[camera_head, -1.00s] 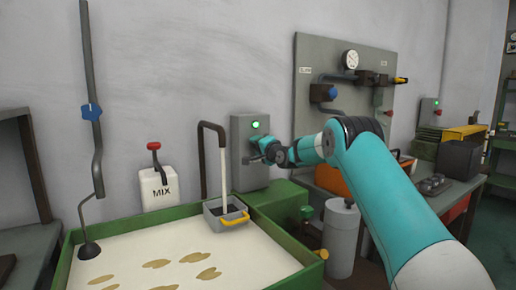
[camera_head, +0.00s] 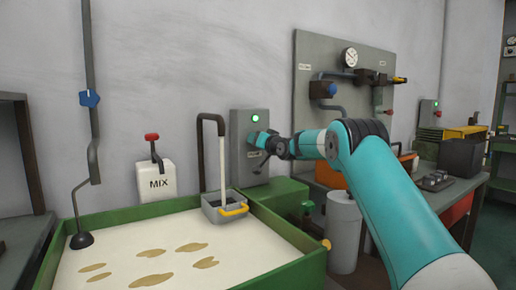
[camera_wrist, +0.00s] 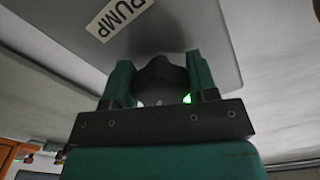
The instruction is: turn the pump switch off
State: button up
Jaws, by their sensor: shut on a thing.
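The pump switch box (camera_head: 241,176) is a grey box on the wall behind the tank, with a green lamp (camera_head: 255,118) lit near its top. My gripper (camera_head: 260,147) is at the front of the box, just below the lamp, and covers the switch in the head view. In the wrist view, the grey plate carries a PUMP label (camera_wrist: 118,17). The green fingers of my gripper (camera_wrist: 160,84) stand on both sides of the dark switch knob (camera_wrist: 160,70) and are shut on it. A green glow (camera_wrist: 187,98) shows beside the right finger.
A green-rimmed tank (camera_head: 285,232) of pale liquid stands in front, with a grey strainer box (camera_head: 212,213) at its back corner. A white MIX container (camera_head: 155,184) is on the wall. A grey gauge panel (camera_head: 312,100) and a grey cylinder (camera_head: 343,235) are near my arm.

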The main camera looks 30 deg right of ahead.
jog(key=n+b, duration=0.2)
jog(key=n, duration=0.3)
jog(key=shift+d+f+b, duration=0.15)
jog(key=shift+b, duration=0.25)
jog(key=shift+n+b, duration=0.75)
jog(key=shift+n, duration=1.25)
jog(key=o, duration=0.9)
jog(key=shift+o, duration=0.2)
jog(key=s+b, duration=0.2)
jog(key=s, duration=1.5)
jog(key=shift+s+d+b, duration=0.2)
jog(key=shift+d+b, duration=0.15)
jog(key=shift+b, duration=0.05)
